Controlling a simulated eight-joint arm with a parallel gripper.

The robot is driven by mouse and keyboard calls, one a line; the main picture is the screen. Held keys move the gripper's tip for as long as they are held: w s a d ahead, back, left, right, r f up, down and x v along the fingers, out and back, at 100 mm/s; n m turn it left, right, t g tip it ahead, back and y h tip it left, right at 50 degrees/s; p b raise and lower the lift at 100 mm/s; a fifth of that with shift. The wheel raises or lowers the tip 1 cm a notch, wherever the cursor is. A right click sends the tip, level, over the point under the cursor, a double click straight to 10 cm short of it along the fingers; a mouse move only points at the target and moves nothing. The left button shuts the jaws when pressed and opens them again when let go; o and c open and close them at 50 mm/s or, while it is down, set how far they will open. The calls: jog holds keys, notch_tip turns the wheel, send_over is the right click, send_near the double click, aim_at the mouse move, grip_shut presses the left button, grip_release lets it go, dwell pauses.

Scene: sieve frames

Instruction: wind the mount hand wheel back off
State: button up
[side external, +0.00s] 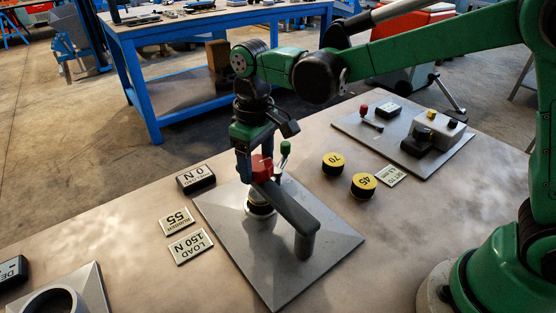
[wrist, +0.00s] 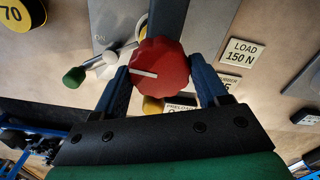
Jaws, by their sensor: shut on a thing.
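The mount hand wheel (wrist: 165,62) is a red, lobed knob with a white pointer line that points left in the wrist view. In the side view the red wheel (side external: 262,168) sits at the raised end of a grey arm (side external: 287,208) on the mount's grey plate (side external: 325,240). My gripper (wrist: 163,80) has one dark blue finger on each side of the wheel and is shut on it. In the side view my gripper (side external: 256,163) comes down from above and partly hides the wheel. A green-knobbed lever (side external: 285,149) stands close beside the wheel; its green knob shows in the wrist view (wrist: 74,77).
A dark preload readout (side external: 196,179), a "55" rubber label (side external: 177,221) and a "LOAD 150 N" label (side external: 191,246) lie left of the plate. Yellow pucks "70" (side external: 333,162) and "45" (side external: 363,186) lie to its right. A second plate (side external: 440,160) carries a grey box.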

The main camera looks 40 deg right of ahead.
aim_at(257, 162)
jog(key=o, duration=1.3)
jog(key=shift+c, duration=0.2)
jog(key=shift+r, duration=2.8)
jog(key=s+d+f+m+t, duration=0.1)
jog(key=s+d+m+t, duration=0.3)
jog(key=s+d+t, duration=0.3)
jog(key=s+d, duration=0.2)
jog(key=d, duration=0.2)
jog(key=shift+s+d+f, duration=0.15)
jog(key=shift+s+f, duration=0.05)
jog(key=shift+f, duration=0.05)
